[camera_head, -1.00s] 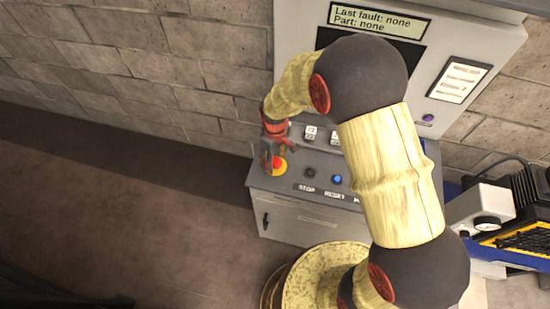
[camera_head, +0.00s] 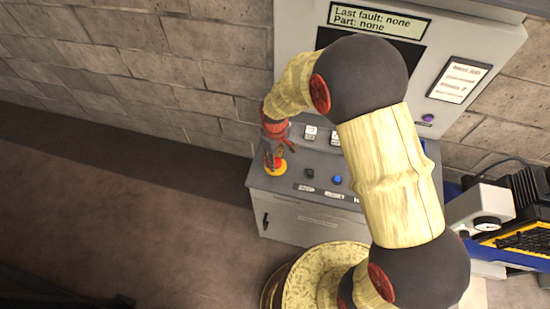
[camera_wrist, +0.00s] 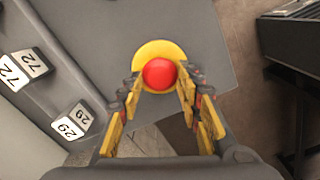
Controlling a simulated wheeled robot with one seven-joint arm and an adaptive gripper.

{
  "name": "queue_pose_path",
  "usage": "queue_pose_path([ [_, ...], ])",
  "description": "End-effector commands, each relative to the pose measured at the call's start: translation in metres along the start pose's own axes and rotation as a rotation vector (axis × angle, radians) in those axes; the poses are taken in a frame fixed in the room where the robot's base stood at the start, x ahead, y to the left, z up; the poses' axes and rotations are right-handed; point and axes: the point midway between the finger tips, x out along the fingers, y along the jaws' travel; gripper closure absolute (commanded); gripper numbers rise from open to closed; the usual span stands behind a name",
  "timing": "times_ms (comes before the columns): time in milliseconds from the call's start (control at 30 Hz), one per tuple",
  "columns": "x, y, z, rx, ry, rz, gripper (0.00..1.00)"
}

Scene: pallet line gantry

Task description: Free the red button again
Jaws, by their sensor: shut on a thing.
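The red button (camera_wrist: 159,74) sits on a round yellow base on the grey control panel (camera_wrist: 195,28). In the head view the red button (camera_head: 277,163) shows at the panel's left end, partly covered by my gripper (camera_head: 274,160). In the wrist view the yellow-padded fingers of my gripper (camera_wrist: 159,82) stand on either side of the button. They are shut on it. The button's far side is clear to see in the wrist view.
A black button (camera_head: 309,173) and a blue button (camera_head: 337,179) lie to the right on the panel. Blocks numbered 72 (camera_wrist: 30,63) and 29 (camera_wrist: 72,122) stand on the console. A screen reads "Last fault: none".

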Motion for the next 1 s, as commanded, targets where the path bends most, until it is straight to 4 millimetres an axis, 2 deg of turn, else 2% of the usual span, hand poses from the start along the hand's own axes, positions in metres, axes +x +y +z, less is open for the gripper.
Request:
queue_pose_path([
  [267, 0.0, 0.0, 0.0, 0.0, 0.0, 0.0, 1.0],
  [433, -0.014, 0.0, -0.001, 0.0, 0.002, 0.001, 1.0],
  [667, -0.014, 0.001, -0.001, 0.0, 0.002, 0.001, 1.0],
  [700, -0.014, 0.001, -0.001, 0.0, 0.003, 0.002, 0.63],
  [1000, -0.013, 0.0, -0.001, 0.0, 0.001, 0.001, 0.46],
])
